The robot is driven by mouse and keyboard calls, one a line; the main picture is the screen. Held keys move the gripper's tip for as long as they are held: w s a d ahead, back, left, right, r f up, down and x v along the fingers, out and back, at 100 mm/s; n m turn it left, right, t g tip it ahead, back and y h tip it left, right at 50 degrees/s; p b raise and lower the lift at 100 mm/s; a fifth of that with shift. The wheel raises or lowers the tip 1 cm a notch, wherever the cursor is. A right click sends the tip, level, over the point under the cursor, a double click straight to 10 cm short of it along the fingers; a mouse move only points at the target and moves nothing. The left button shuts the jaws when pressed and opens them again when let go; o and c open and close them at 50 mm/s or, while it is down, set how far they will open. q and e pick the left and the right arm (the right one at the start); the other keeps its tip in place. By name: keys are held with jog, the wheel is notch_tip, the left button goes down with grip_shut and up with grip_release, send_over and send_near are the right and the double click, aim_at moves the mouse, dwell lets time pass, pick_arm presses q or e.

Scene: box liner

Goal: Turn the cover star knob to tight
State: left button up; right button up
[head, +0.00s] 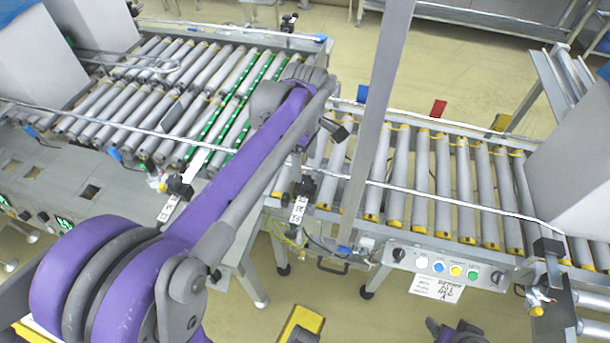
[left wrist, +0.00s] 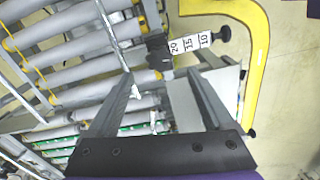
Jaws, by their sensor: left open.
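No part is clearly recognisable as the cover star knob. In the left wrist view, a small dark round knob (left wrist: 222,34) sits at the end of a white scale strip (left wrist: 190,44) marked 20, 15, 10, beside a black clamp block (left wrist: 158,52). A similar scale strip (head: 299,208) hangs from the conveyor edge in the head view. My left gripper (left wrist: 160,76) is open, its two fingers spread and nothing held between them. The clamp shows just beyond the fingertips; the distance is unclear. In the head view, my purple arm hides much of this spot.
Roller conveyors (head: 436,165) run left and right, with guide rails along them. A grey upright post (head: 376,120) stands close right of my left arm. A control panel (head: 450,268) with coloured buttons is at the front right. Large grey boxes (head: 575,155) stand at both sides.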

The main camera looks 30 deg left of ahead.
aim_at(305, 180)
pick_arm(q)
notch_tip(305, 180, down, 6)
jog(key=shift+f+b, duration=0.25)
jog(key=shift+b, duration=0.15)
jog(key=shift+c, duration=0.2)
grip_shut()
